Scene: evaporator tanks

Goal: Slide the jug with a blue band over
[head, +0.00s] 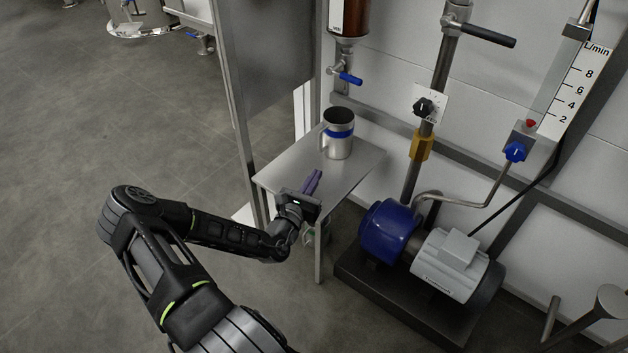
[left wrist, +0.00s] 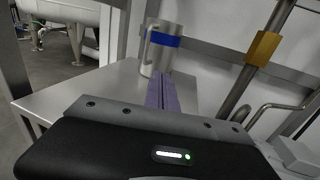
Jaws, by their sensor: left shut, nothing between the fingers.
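The metal jug with a blue band (head: 338,142) stands upright on a small grey table (head: 289,166), near its back edge. Its handle is on its left side. The jug also shows in the left wrist view (left wrist: 160,56), beyond my fingers. My left gripper (head: 314,177) is over the front part of the table, its purple fingers shut with nothing between them. They point toward the jug, and a gap shows between fingertips and jug in the head view. In the left wrist view the fingers (left wrist: 161,92) overlap the jug's lower right part. My right gripper is not in view.
A brown-filled vessel with a blue-handled tap (head: 346,77) hangs above the jug. A blue and grey pump (head: 388,231) stands right of the table. A metal post (head: 243,120) rises at the table's left. The tabletop left and right of the jug is bare.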

